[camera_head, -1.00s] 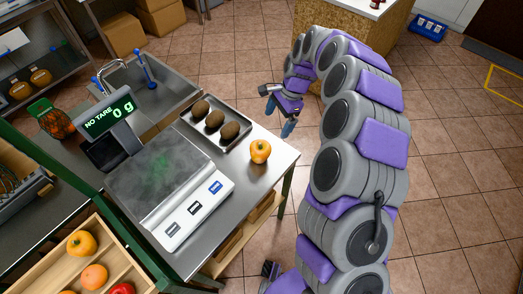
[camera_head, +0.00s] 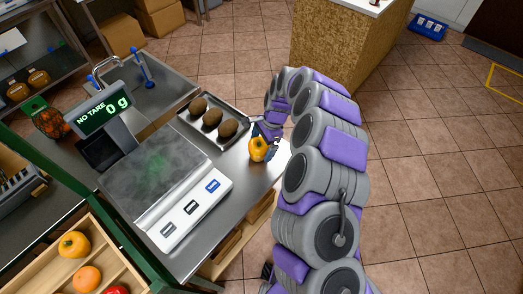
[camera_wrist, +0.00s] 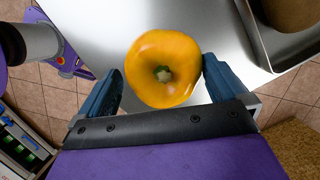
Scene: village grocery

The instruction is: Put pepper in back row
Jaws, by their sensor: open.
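A yellow-orange pepper (camera_head: 258,149) sits on the steel counter (camera_head: 217,211), near its right edge. In the wrist view the pepper (camera_wrist: 163,70) lies between the two blue fingers, stem facing the camera. My gripper (camera_wrist: 163,88) is open around it, with the right finger very close to its side and a gap at the left. In the head view my gripper (camera_head: 266,140) is at the pepper, partly hiding it. A wooden crate (camera_head: 118,251) at lower left has compartments holding another yellow pepper (camera_head: 74,245), an orange fruit (camera_head: 87,279) and a partly cut-off red one (camera_head: 117,290).
A scale (camera_head: 165,185) with a display reading 0 g stands left of the pepper. A metal tray (camera_head: 186,126) with several brown fruits lies just behind it. A sink is at the back left. Open tiled floor lies right of the counter.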

